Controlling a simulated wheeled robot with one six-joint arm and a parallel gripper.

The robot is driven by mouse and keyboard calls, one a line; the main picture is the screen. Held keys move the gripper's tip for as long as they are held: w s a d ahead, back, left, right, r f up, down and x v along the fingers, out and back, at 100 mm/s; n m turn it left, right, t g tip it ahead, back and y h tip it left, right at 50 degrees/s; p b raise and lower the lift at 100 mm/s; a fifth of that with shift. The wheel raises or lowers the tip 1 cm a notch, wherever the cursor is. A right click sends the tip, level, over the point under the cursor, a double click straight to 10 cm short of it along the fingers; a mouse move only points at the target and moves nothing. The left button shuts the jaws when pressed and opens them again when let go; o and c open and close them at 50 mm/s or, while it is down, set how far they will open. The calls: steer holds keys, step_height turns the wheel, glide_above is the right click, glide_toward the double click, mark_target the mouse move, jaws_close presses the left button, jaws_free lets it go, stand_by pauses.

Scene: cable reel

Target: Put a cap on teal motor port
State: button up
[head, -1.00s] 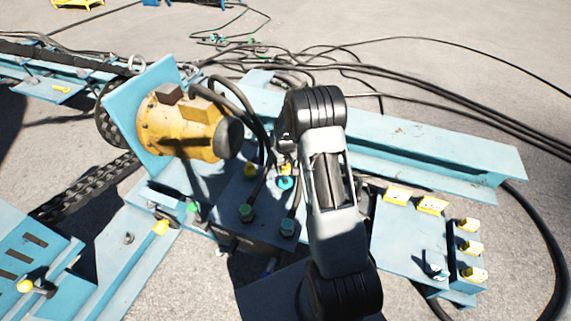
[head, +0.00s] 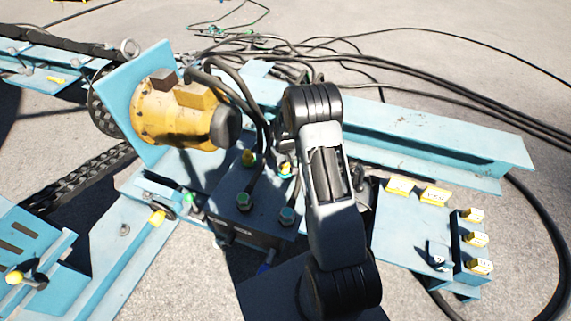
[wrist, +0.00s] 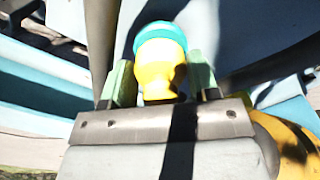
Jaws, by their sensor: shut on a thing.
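In the wrist view a yellow cap (wrist: 158,72) is between the two pale green fingers of my gripper (wrist: 162,82), which is shut on it. The teal motor port (wrist: 160,38) shows as a teal ring right at the cap's far end. Cap and port look lined up and touching; I cannot tell how far the cap is on. In the head view a small patch of yellow and teal at the port (head: 285,171) shows just left of my arm. The gripper itself is mostly hidden there.
A yellow motor (head: 180,112) with black hoses stands left of the port. A green fitting (head: 243,201) and a teal fitting (head: 287,215) with hoses sit in front. A blue stand (head: 405,225) with several yellow caps is at right. A blue beam (head: 420,135) runs behind.

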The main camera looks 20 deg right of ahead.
steer(key=shift+f, duration=0.25)
stand_by(0.3)
steer(key=o, duration=1.1)
step_height(320, 180, up, 14)
steer(key=shift+f+p, duration=0.1)
steer(key=shift+p, duration=1.05)
